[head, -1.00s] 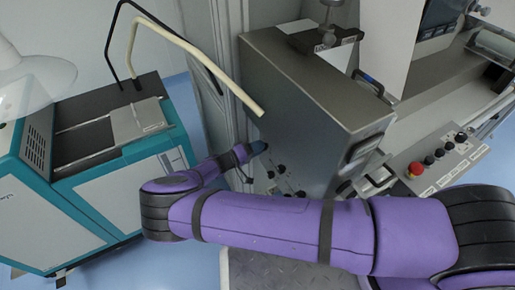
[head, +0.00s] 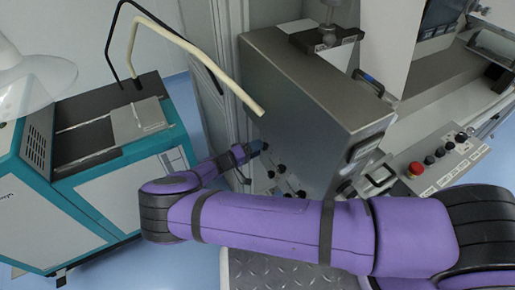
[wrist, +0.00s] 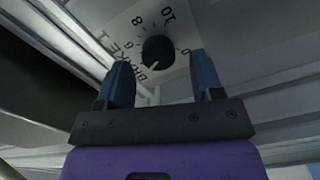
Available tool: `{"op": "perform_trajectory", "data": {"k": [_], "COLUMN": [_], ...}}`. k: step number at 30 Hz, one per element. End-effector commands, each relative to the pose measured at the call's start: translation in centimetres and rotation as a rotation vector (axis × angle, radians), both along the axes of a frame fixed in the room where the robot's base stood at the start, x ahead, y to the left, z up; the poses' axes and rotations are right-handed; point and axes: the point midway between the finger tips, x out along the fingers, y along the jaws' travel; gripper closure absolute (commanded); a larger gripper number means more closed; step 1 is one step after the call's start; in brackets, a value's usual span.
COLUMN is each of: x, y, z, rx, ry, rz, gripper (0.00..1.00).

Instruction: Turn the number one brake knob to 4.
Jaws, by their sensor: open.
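The number one brake knob (wrist: 158,51) is a round black knob on a pale dial plate (wrist: 172,20) marked BRAKE 1, with printed numbers including 0, 6, 8 and 10. A small pale mark shows near the knob's lower edge in the wrist view; I cannot tell exactly which number it points to. My gripper (wrist: 160,62) is open, with one blue finger on each side of the knob. Gaps show between the fingers and the knob. In the head view my gripper (head: 259,147) is at the grey cabinet's front, and this knob cannot be singled out there.
The grey cabinet (head: 300,85) carries several other black knobs (head: 281,169) just below my gripper. A cream bent bar (head: 205,62) passes above it. A control panel with a red button (head: 429,160) is at right. A teal machine (head: 100,190) stands at left.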

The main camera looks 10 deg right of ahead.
Motion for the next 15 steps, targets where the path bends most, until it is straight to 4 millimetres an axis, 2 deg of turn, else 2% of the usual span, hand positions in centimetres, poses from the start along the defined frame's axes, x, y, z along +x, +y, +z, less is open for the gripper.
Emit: {"op": "perform_trajectory", "data": {"k": [9, 15], "x": [-2.2, -3.4], "y": [5.3, 8.0], "z": [0.0, -0.1], "rx": [0.002, 0.002], "ry": [0.001, 0.001], "rz": [0.003, 0.001], "gripper": [0.40, 0.40]}}
